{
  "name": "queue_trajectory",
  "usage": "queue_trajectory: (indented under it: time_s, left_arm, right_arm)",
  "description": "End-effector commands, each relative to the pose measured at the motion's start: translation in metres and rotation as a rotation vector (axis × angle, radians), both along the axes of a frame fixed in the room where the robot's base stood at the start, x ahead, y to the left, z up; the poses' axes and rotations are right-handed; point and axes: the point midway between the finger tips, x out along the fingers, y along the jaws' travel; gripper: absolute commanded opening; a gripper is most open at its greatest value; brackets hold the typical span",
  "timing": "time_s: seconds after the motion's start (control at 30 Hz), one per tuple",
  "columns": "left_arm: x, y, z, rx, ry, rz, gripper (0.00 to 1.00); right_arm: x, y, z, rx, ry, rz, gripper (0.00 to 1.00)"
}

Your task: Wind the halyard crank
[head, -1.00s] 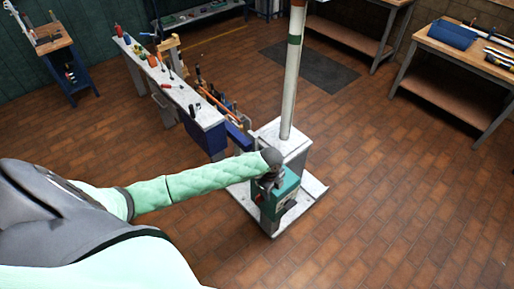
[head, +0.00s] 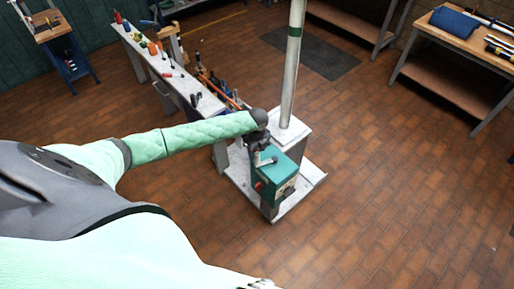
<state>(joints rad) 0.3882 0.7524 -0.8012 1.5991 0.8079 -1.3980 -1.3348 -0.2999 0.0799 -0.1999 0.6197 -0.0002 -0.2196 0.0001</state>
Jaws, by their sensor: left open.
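The white mast (head: 293,70) with a green band rises from a pale plinth (head: 294,128). In front of it, a teal winch box (head: 288,168) stands on a pale base plate, with a small red part (head: 260,186) on its left side. A small grey piece, perhaps the crank handle (head: 268,160), shows at the box's upper left. My left arm reaches in from the left. Its open gripper (head: 263,146) is at the upper left of the box, close to this piece. I cannot tell whether they touch.
A narrow bench with tools (head: 165,65) stands behind my left arm. A workbench with a blue case (head: 453,24) is at upper right, and a dark mat (head: 310,55) lies behind the mast. The brick floor to the right of the base is clear.

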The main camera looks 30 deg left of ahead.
Motion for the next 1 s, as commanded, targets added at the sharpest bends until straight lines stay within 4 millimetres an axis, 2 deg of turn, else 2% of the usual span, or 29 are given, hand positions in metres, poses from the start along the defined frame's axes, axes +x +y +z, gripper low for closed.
queue_trajectory:
  time_s: [0.33,0.63,0.67,0.8,0.9,1.0]
  left_arm:
    - [0.000,-0.001,-0.030,0.000,0.000,0.000,0.51]
    - [0.000,0.000,-0.056,0.000,0.000,0.000,0.51]
    - [0.000,0.000,-0.051,0.001,0.000,0.000,0.45]
    - [0.000,0.000,-0.051,0.000,0.000,0.000,0.18]
    - [0.000,0.000,-0.051,0.000,0.000,0.000,0.01]
    - [0.000,0.000,-0.051,0.000,0.000,0.000,0.01]
  right_arm:
    - [0.000,0.001,-0.009,0.001,0.000,-0.001,0.36]
    - [0.000,0.003,-0.030,0.002,0.000,-0.001,0.36]
    - [0.000,0.003,-0.026,0.002,0.000,-0.001,0.36]
    - [0.000,0.002,-0.026,0.002,0.000,-0.001,0.36]
    - [0.000,0.001,-0.026,0.001,0.000,-0.001,0.36]
    - [0.000,0.000,-0.026,0.000,0.000,0.000,0.36]
